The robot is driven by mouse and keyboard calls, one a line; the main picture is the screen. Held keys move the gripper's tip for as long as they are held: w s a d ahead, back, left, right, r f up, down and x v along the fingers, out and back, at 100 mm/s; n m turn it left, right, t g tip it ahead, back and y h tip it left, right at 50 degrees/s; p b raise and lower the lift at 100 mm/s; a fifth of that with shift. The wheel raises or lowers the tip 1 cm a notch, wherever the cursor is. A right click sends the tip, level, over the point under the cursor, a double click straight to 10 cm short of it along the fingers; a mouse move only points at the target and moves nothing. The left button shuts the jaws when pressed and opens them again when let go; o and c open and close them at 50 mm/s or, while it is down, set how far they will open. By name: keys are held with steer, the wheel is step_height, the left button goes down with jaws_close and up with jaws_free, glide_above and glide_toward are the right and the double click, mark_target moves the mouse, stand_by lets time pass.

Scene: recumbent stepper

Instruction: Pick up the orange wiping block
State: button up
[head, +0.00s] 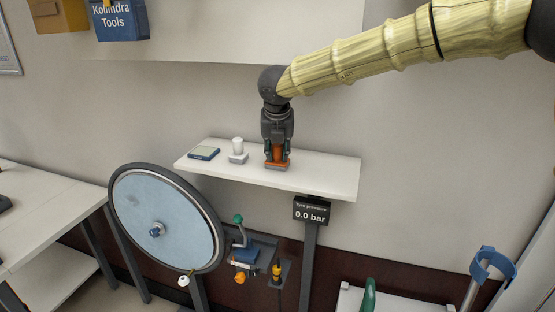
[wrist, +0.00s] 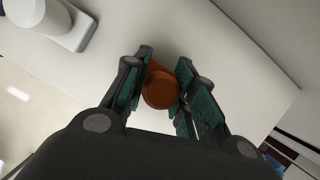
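The orange wiping block (head: 277,165) rests on the white shelf (head: 325,178), with an upright orange grip rising from a flat base. My gripper (head: 278,153) points straight down over it, its fingers on either side of the grip. In the wrist view, the round top of the orange block (wrist: 160,90) sits between the teal-padded fingers (wrist: 165,75). The left finger looks very near or touching; contact on the right is unclear. The fingers hide part of the block, and I cannot tell whether they are clamped on it.
A white cylindrical item on a grey base (head: 238,151) stands just left of the block, and a flat dark-blue device (head: 203,153) lies farther left. A large wheel (head: 165,218) and a pressure display (head: 311,211) are below. The shelf's right side is clear.

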steer(key=shift+r, duration=0.1)
steer(key=shift+r+b, duration=0.85)
steer(key=shift+r, duration=0.4)
steer(key=s+d+r+b, duration=0.1)
steer(key=s+b, duration=0.5)
steer(key=s, duration=1)
steer(key=shift+r, duration=0.7)
